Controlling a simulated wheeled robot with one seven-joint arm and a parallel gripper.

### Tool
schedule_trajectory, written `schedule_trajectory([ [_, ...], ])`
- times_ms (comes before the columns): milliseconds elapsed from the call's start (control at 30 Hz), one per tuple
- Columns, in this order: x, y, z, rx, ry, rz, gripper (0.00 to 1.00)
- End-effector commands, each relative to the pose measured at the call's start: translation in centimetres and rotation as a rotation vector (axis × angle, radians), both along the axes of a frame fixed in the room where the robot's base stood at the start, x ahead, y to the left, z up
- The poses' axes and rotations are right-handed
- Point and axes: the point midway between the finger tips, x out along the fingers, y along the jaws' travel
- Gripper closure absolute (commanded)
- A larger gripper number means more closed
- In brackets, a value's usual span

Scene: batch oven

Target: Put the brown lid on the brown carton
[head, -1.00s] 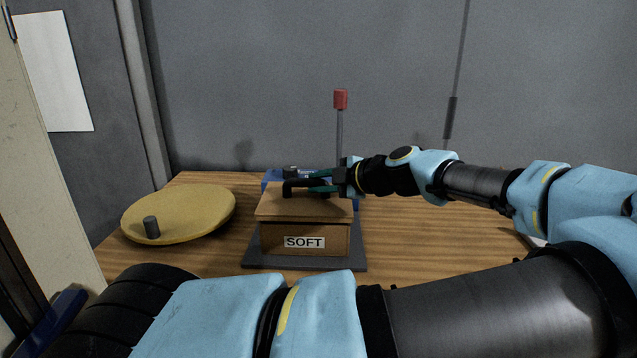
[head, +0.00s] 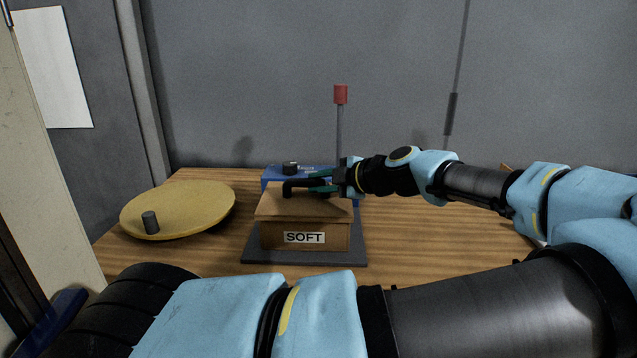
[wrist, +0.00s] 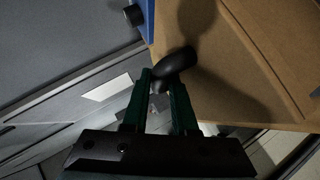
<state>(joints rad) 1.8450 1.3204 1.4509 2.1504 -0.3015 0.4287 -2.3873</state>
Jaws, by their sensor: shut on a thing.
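The brown carton (head: 284,237) stands on a dark mat, with a label reading SOFT on its front. The brown lid (head: 268,207) lies over the carton's top, and a small gap or overhang at its edge cannot be judged exactly. A black handle (head: 287,189) rises from the lid. My gripper (head: 318,182) comes from the right and is shut on the handle. In the wrist view the two green fingers (wrist: 166,85) close on the black handle (wrist: 177,62), with the lid (wrist: 245,75) beyond. The inside of the carton is hidden.
A blue device (head: 271,177) with a black knob and a red-topped post (head: 340,94) stands behind the carton. A round yellow turntable (head: 185,202) with a grey peg is at left. The dark mat (head: 262,258) lies under the carton. The wooden table is bare at right.

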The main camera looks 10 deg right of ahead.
Motion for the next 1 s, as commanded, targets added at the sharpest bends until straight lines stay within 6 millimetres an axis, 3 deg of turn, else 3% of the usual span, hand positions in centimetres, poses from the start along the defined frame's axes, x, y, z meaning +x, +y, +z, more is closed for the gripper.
schedule_trajectory([
  [867,0.01,0.0,-0.84,-0.001,-0.001,0.0,1.0],
  [900,0.0,0.0,-0.85,-0.001,-0.001,0.0,0.69],
  [1000,0.0,0.0,-0.85,-0.001,-0.001,0.0,0.58],
])
